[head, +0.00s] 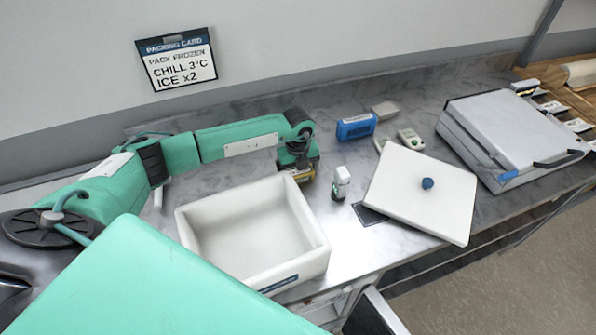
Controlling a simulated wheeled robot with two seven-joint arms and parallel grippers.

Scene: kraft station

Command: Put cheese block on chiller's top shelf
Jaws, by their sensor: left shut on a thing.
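My left gripper (299,158) is just behind the right back corner of the open white box, above the steel worktop. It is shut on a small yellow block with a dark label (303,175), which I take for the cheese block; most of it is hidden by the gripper. I cannot tell from this view whether the block touches the worktop. No chiller shelf is plainly visible. My right gripper is not in view.
The open white box (185,222) is empty. Its lid with a blue knob (410,205) lies right of it, with a small white-capped bottle (341,184) between. A blue pack (356,126) and a grey case (512,130) stand further right. A packing card (178,60) hangs behind.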

